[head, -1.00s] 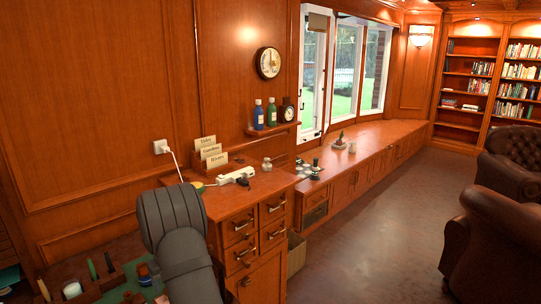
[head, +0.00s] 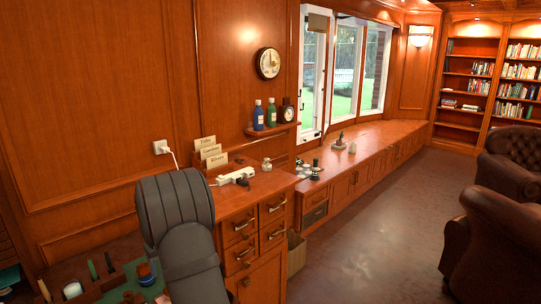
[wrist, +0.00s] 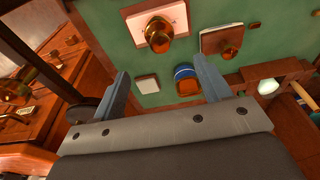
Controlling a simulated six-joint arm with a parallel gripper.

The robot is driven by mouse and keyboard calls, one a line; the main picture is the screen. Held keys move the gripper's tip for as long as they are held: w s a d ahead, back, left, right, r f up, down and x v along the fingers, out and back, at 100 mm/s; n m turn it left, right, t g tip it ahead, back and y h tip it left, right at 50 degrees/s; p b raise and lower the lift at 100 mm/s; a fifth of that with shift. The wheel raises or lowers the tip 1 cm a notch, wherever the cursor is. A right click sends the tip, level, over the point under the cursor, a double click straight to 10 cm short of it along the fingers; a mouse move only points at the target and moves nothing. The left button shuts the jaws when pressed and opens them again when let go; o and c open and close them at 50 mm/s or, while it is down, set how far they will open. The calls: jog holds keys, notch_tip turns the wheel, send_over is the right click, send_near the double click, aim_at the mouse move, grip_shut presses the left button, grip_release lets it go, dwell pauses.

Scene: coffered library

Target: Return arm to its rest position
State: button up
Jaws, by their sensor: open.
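My grey arm (head: 178,225) stands at the lower left of the head view, in front of the wooden cabinet. It hides my gripper there. In the wrist view my gripper (wrist: 161,67) is open, its two blue-grey fingers apart with nothing held between them. Past the fingers lies a green desk surface (wrist: 107,58).
A white power strip (head: 236,176) and upright cards (head: 211,153) are on the cabinet top (head: 238,196) beside my arm.

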jog(key=f, duration=0.7)
jog(key=w+a+f, duration=0.1)
jog(key=f, duration=0.3)
jog(key=shift+a+f, duration=0.1)
jog(key=shift+w+r, duration=0.15)
jog(key=shift+r, duration=0.1)
jog(key=r, duration=0.9)
jog(key=shift+s+a+r, duration=0.2)
jog(key=shift+a+r, duration=0.05)
jog(key=shift+a, duration=0.05)
jog(key=s+a+f, duration=0.2)
jog(key=s+a, duration=0.1)
jog(key=a, duration=0.5)
jog(key=s+a+f, duration=0.3)
jog(key=s+a, duration=0.1)
jog(key=a, duration=0.4)
jog(key=s+a+f, duration=0.3)
jog(key=s+a, duration=0.1)
jog(key=a, duration=0.4)
jog(key=shift+a+f, duration=0.15)
jog(key=shift+f, duration=0.1)
jog(key=f, duration=0.4)
jog(key=shift+s+a, duration=0.15)
jog(key=shift+a, duration=0.25)
jog(key=shift+s+d+r, duration=0.1)
jog(key=shift+d+r, duration=0.05)
jog(key=shift+r, duration=0.65)
jog(key=shift+f, duration=0.1)
